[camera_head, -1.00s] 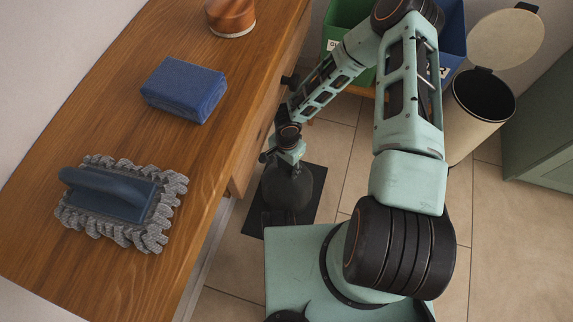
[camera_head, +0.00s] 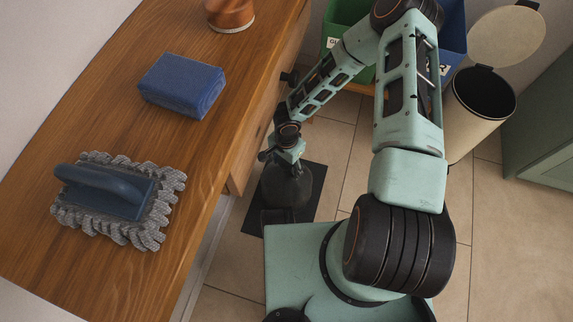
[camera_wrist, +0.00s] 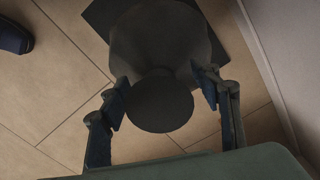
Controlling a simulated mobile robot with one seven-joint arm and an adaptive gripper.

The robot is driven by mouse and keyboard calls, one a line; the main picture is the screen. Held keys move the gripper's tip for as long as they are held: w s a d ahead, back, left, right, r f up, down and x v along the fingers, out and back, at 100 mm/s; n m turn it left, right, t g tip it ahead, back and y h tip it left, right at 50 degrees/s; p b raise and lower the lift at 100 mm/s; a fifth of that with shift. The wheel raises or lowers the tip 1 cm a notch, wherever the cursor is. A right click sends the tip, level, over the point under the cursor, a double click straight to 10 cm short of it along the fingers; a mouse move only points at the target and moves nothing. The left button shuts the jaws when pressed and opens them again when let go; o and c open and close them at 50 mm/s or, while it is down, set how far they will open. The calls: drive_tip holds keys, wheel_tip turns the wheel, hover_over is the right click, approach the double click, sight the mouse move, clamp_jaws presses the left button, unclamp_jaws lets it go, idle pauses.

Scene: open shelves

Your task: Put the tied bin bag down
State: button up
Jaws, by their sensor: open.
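The tied bin bag (camera_head: 287,187) is a dark grey, rounded bundle standing on a black mat (camera_head: 314,185) on the tiled floor, beside the wooden counter. It also shows in the wrist view (camera_wrist: 160,50), where a dark round end faces the camera between the fingers. My gripper (camera_wrist: 169,95) is open, with one finger on each side of the bag's near end. Gaps show beside both fingertips, so it does not hold the bag. In the head view my wrist hides part of the bag's top.
The wooden counter (camera_head: 120,135) carries a blue block (camera_head: 182,85), a grey-fringed duster (camera_head: 115,200) and a copper-coloured pot (camera_head: 230,12). A beige pedal bin (camera_head: 470,120) stands open at right, near green (camera_head: 340,15) and blue bins (camera_head: 455,35). Floor tiles between are clear.

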wheel_tip(320, 180, up, 8)
drive_tip(key=shift+f+p, duration=0.1)
drive_tip(key=shift+p, duration=1)
